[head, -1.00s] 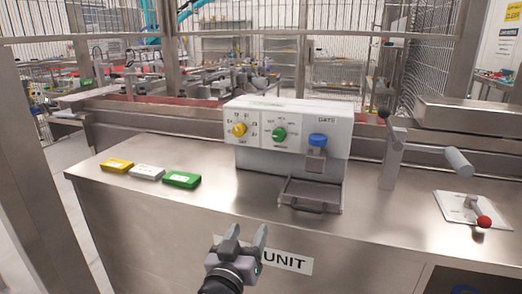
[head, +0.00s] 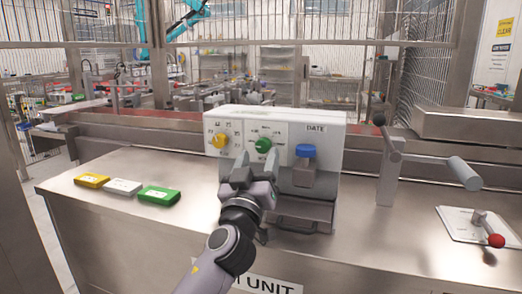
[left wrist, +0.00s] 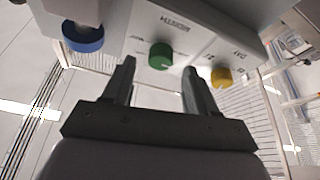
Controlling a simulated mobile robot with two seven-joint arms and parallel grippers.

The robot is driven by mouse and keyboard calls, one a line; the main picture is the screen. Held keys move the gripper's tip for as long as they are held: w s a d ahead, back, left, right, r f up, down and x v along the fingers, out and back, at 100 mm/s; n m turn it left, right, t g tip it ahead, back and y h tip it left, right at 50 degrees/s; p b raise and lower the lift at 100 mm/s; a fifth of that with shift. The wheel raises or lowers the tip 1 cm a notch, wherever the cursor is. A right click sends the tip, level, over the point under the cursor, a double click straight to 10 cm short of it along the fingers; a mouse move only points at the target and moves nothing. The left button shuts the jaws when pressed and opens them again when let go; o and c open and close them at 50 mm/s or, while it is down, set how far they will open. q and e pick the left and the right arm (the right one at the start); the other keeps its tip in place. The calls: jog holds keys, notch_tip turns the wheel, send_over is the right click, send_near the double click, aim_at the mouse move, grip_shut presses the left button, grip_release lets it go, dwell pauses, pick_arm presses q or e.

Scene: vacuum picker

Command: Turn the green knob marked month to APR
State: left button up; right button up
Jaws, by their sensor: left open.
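The green knob (head: 263,145) is on the front panel of the white dater box (head: 330,140), between the yellow knob (head: 219,140) and the blue button (head: 305,151). My right gripper is not in view.
Yellow, white and green blocks (head: 158,194) lie on the steel counter at the left. A tray (head: 300,215) sits below the blue button. At the right stand a grey crank handle (head: 464,172) and a red-tipped lever (head: 495,240). Open counter lies between.

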aim_at(262, 148)
pick_arm(q)
jog(key=shift+x, duration=1.7)
jog(key=c, duration=1.1)
